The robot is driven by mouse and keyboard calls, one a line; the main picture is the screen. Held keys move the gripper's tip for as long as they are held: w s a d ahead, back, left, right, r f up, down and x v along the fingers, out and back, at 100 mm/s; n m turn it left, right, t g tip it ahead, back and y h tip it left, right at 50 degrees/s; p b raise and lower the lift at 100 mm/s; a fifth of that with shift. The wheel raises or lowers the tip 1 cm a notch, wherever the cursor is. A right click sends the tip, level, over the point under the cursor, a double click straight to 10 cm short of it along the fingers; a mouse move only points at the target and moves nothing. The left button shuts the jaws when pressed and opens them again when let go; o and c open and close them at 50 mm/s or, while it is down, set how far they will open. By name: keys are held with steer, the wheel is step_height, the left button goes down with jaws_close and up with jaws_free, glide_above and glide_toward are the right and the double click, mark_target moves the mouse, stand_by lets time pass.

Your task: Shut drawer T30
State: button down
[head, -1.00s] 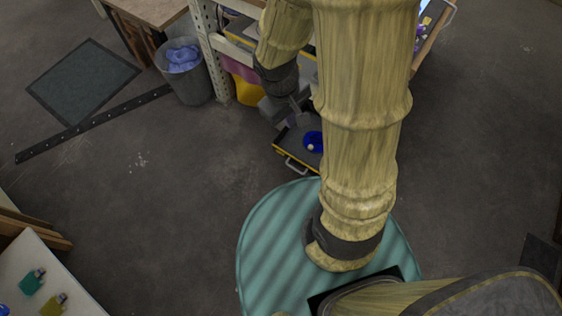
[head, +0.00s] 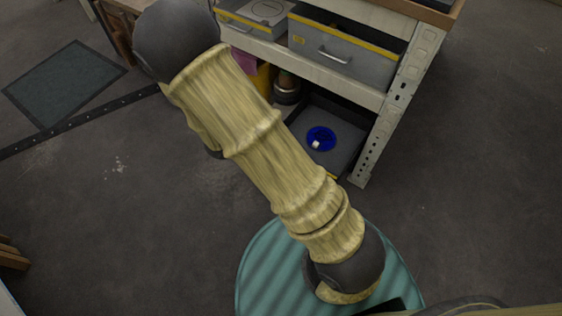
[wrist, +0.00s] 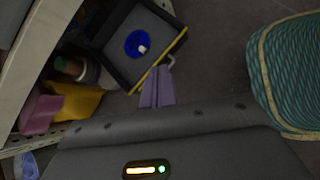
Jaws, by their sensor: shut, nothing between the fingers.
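A low, dark drawer (head: 346,137) stands open at the bottom of the shelf unit, with a blue round item (head: 320,138) and a small white piece in it. No label is readable. My arm hides its front in the head view. In the wrist view the drawer (wrist: 176,48) shows its yellow-edged front and dark inside, with the blue item (wrist: 138,43) on its floor. My gripper (wrist: 156,72) is shut and empty, its fingertips close to the yellow front edge. I cannot tell whether they touch it. My arm hides the gripper in the head view.
A grey drawer with a handle (head: 334,56) sits above in the shelf unit, whose perforated post (head: 378,130) stands right of the open drawer. Yellow (wrist: 75,101) and pink (wrist: 40,114) items lie beside it. The floor to the left has free room.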

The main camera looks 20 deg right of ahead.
steer(key=w+a+f+n+t+b, duration=0.2)
steer(key=f+n+b, duration=0.2)
steer(key=f, duration=0.5)
steer(key=w+a+f+n+t+b, duration=0.3)
steer(key=f+n+b, duration=0.1)
steer(key=f+b, duration=0.3)
step_height(320, 180, down, 2)
steer(key=shift+a, duration=0.15)
steer(key=shift+w, duration=0.1)
steer(key=d+r+b+x, duration=0.1)
steer(key=r+b+x, duration=0.1)
steer(key=b+x, duration=0.6)
steer(key=x, duration=0.5)
steer(key=shift+w+d, duration=0.2)
steer(key=shift+w, duration=0.25)
